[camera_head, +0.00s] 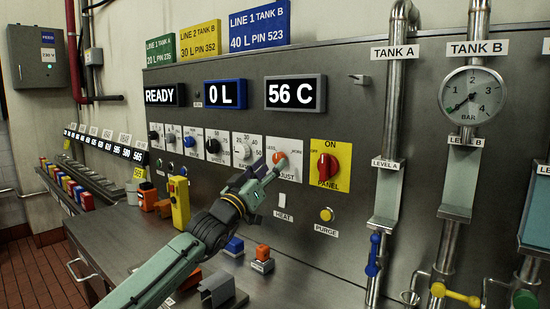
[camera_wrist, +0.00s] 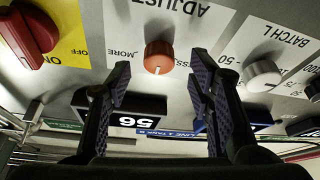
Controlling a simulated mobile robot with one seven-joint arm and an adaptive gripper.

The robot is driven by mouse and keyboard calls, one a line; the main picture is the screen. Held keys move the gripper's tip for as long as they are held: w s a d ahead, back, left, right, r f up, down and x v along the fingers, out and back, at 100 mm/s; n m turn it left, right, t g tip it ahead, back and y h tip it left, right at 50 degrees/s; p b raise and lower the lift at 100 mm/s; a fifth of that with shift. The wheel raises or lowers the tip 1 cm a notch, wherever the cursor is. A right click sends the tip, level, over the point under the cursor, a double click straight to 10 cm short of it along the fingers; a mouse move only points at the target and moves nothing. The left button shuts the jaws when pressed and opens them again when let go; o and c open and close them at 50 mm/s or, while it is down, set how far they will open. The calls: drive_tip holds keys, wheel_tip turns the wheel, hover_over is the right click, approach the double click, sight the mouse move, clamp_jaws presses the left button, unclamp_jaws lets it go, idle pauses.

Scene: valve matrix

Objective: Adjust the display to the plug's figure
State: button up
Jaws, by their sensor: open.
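The display (camera_head: 295,93) on the grey panel reads 56 C; part of it shows upside down in the wrist view (camera_wrist: 137,110). The orange ADJUST knob (camera_head: 279,158), marked LESS and MORE, sits below it on a white plate. In the wrist view the knob (camera_wrist: 158,57) lies between my spread fingers, with gaps on both sides. My gripper (camera_head: 268,171) is open in front of the knob and partly covers its plate; it also shows in the wrist view (camera_wrist: 161,82).
The white BATCH L knob (camera_head: 242,151) and the red PANEL knob (camera_head: 327,167), pointing at ON, flank the ADJUST plate. A yellow device (camera_head: 179,201) stands on the counter (camera_head: 130,240). Numbered signs (camera_head: 110,146) line the left rack. Pipes and valves stand right.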

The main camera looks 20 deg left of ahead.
sight(280, 158)
drive_tip(key=shift+x, duration=1.35)
drive_tip(key=shift+c, duration=0.4)
clamp_jaws()
drive_tip(key=shift+r+p, duration=0.1)
drive_tip(key=shift+p, duration=0.4)
